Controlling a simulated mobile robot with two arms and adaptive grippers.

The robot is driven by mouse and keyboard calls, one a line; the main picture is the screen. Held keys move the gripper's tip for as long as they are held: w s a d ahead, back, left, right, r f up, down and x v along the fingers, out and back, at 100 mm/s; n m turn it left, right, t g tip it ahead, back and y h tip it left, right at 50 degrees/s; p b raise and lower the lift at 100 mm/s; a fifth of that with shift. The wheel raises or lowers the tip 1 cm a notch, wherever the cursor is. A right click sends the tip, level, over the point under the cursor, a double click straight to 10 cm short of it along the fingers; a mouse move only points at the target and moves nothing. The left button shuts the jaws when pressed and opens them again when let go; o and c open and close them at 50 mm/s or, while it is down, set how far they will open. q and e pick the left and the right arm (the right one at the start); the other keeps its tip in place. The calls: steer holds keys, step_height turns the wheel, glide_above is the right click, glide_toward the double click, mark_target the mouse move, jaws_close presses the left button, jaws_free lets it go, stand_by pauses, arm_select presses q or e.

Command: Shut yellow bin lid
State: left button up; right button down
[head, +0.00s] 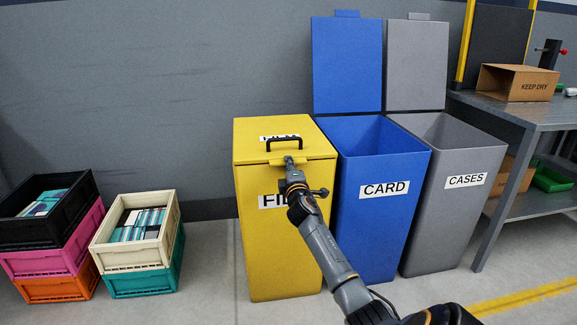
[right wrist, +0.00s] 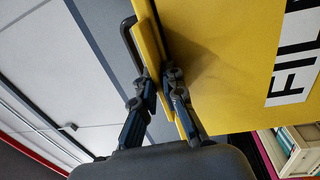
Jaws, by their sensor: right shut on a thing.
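The yellow bin (head: 260,245), labelled FILM, stands at the left end of a row of bins. Its yellow lid (head: 252,148) lies down over the top, with a black handle (head: 285,140) near the front edge. My right gripper (head: 289,162) is at the lid's front edge, below the handle. In the right wrist view, its fingers (right wrist: 160,84) sit on both sides of the lid's edge (right wrist: 147,38) and are shut on it. The handle (right wrist: 127,42) is beside the fingers there. I cannot tell whether a small gap is left under the lid. My left gripper is not in view.
A blue CARD bin (head: 375,225) and a grey CASES bin (head: 440,215) stand open to the right, lids up against the wall. Stacked crates (head: 140,245) and (head: 60,262) more crates stand left. A metal workbench (head: 520,112) is at right. The floor between crates and bin is clear.

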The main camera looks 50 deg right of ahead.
steer(key=shift+a+f, duration=0.15)
steer(key=shift+f, duration=0.65)
steer(key=c, duration=1.4)
jaws_free()
steer(key=shift+o, duration=0.2)
steer(key=shift+r, duration=0.2)
steer(key=v, duration=1.2)
steer(key=shift+r, duration=0.1)
